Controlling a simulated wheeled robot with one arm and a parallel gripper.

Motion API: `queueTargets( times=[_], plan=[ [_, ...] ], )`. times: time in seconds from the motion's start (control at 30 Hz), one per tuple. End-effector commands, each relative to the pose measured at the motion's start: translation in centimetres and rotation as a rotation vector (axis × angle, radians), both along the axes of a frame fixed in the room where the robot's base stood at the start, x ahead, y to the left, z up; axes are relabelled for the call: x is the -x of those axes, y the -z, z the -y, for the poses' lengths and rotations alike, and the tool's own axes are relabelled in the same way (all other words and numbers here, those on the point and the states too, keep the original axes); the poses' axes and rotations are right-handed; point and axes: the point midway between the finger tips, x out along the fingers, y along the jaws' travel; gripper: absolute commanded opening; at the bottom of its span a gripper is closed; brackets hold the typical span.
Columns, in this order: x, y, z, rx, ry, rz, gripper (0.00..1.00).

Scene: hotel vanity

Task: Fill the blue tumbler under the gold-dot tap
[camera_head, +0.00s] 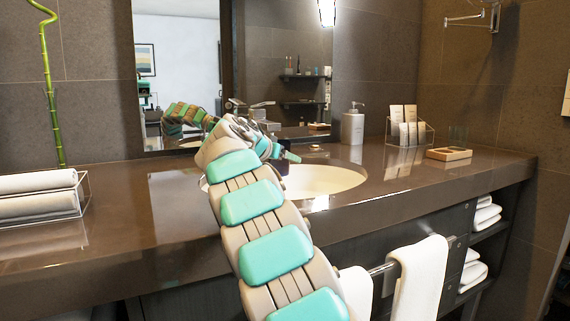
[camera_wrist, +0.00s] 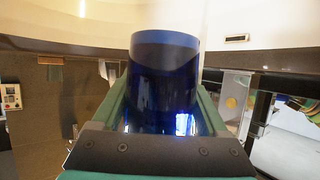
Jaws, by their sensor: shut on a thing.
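The blue tumbler (camera_wrist: 165,70) fills the middle of the wrist view, dark blue and glossy, between the two green fingers of my gripper (camera_wrist: 166,92). My gripper is shut on it. In the head view my gripper (camera_head: 276,151) is over the back left of the sink basin (camera_head: 325,181), and only a dark blue bit of the tumbler (camera_head: 281,170) shows below it. A metal tap (camera_head: 262,105) shows behind my gripper, partly hidden by my arm. I cannot make out a gold dot on it. Whether water is in the tumbler cannot be seen.
A soap dispenser (camera_head: 353,124) stands right of the basin. A clear holder with cards (camera_head: 408,128) and a wooden tray (camera_head: 448,154) are farther right. Rolled towels in a clear rack (camera_head: 40,196) sit at left. The mirror (camera_head: 175,70) rises behind the counter.

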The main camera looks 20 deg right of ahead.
Motion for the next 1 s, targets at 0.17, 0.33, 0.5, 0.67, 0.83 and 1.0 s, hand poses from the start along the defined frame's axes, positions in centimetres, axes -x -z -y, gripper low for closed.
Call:
queueTargets(
  times=[0.17,0.33,0.5,0.67,0.83,1.0],
  plan=[
    [-1.4,0.0,0.0,-0.001,0.001,-0.002,0.11],
    [-2.6,-0.2,0.0,0.0,0.001,-0.002,0.11],
    [-3.8,-0.2,-0.1,0.001,0.0,-0.001,0.11],
    [-4.5,0.0,-0.1,0.0,0.0,-0.001,0.11],
    [-4.6,0.4,-0.1,-0.001,0.001,-0.005,0.11],
    [-4.7,0.7,-0.1,-0.002,0.001,-0.008,0.11]
  ],
)
